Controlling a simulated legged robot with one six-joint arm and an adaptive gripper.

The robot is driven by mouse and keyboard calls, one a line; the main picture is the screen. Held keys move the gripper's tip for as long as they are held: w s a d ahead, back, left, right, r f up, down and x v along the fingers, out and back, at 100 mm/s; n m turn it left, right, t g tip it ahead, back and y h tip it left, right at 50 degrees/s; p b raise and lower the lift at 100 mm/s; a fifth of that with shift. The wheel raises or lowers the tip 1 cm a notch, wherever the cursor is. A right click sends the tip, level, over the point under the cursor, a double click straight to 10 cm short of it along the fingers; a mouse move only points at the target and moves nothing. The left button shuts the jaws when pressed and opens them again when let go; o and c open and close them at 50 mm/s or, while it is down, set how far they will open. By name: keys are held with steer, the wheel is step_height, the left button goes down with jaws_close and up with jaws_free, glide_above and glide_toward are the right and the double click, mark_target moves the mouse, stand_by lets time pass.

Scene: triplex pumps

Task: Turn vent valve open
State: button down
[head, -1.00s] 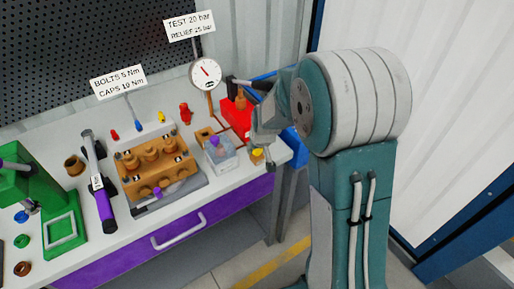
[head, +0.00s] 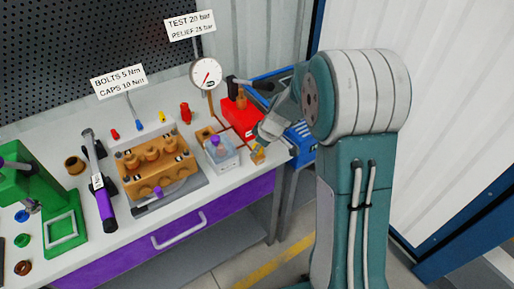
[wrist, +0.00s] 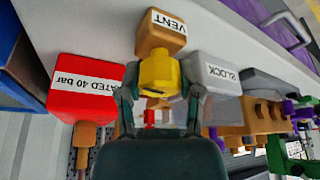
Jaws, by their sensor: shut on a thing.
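The vent valve is a tan block labelled VENT (wrist: 163,33) with a yellow knob (wrist: 161,75) on it. In the wrist view the two fingers of my gripper (wrist: 162,98) lie on either side of the yellow knob and are shut on it. In the head view my gripper (head: 265,138) comes down over the vent block (head: 258,157) at the right front end of the bench, and hides most of the knob. The pressure gauge (head: 206,74) stands behind, its red needle pointing to the lower left.
A clear block with a purple cap (head: 220,153), labelled BLOCK in the wrist view (wrist: 218,75), stands close to the left. The red pump box (head: 240,115) is close behind, labelled 40 bar (wrist: 78,86). The tan pump (head: 155,165) is further left.

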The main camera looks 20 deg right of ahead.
steer(key=shift+s+f+n+g+y, duration=0.15)
steer(key=shift+n+g, duration=0.1)
steer(key=shift+n, duration=0.4)
steer(key=shift+s+f+n+g+y, duration=0.15)
steer(key=shift+n+g, duration=0.1)
steer(key=shift+n, duration=0.4)
steer(key=shift+w+r, duration=0.1)
steer(key=shift+c, duration=1.3)
jaws_free()
steer(key=shift+w+r, duration=0.1)
steer(key=shift+d+r, duration=0.15)
steer(key=shift+r, duration=0.15)
steer(key=v, duration=1.1)
steer(key=shift+d+r, duration=0.1)
